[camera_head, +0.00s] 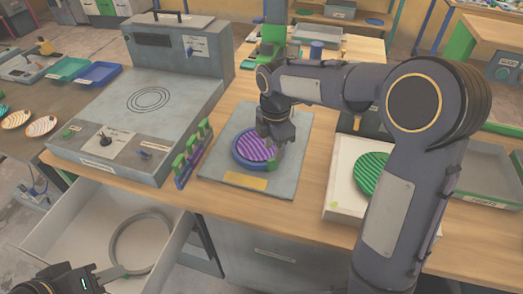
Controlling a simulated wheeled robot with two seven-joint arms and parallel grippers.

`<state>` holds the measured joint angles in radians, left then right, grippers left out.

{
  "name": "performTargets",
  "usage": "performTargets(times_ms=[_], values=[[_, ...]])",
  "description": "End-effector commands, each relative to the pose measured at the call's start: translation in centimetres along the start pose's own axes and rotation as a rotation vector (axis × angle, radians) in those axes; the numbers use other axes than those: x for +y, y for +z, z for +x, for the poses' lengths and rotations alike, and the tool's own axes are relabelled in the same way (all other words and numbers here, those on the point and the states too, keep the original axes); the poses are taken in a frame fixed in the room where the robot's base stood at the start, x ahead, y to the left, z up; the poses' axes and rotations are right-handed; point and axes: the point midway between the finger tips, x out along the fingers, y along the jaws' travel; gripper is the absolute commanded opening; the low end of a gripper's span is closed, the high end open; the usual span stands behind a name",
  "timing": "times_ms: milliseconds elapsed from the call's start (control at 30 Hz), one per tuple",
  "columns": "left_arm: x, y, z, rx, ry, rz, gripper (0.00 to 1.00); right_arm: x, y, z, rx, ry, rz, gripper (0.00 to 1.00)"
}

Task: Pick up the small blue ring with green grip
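A small blue ring (240,162) lies on a grey square plate (218,165) on the wooden bench, around a purple striped disc (254,147). My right gripper (275,143) points down right over the ring's right side. Its fingers are too small and dark to tell whether they are open or touch the ring. My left gripper (85,281) is at the bottom left edge, partly cut off, over the drawer's near side.
A grey press-like machine (140,105) stands left, beside a small rack with green-topped pieces (192,150). An open drawer (90,215) holds a large grey ring (117,250). A white tray (340,165) with a green striped disc (371,172) lies right, partly behind my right arm.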

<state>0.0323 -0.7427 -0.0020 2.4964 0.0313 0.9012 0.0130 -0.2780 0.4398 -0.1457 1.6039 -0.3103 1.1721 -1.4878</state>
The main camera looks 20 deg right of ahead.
Motion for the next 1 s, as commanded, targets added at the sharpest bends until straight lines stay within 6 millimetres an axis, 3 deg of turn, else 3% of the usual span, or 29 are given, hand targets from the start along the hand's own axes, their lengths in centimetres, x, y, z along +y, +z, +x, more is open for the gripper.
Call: performTargets(times_ms=[200, 467, 767, 1000], values=[[0.1, -0.1, -0.1, 0.000, 0.000, 0.000, 0.36, -0.1, -0.1, 2.9, 0.000, -0.003, 0.001, 0.38], [0.1, -0.1, -0.1, 0.000, 0.000, 0.000, 0.36, -0.1, -0.1, 3.3, 0.000, 0.001, 0.002, 0.38], [0.1, -0.1, -0.1, 0.000, 0.000, 0.000, 0.36, -0.1, -0.1, 3.2, 0.000, 0.001, 0.002, 0.02], [0.1, -0.1, -0.1, 0.000, 0.000, 0.000, 0.36, -0.1, -0.1, 3.2, 0.000, 0.001, 0.002, 0.00]])
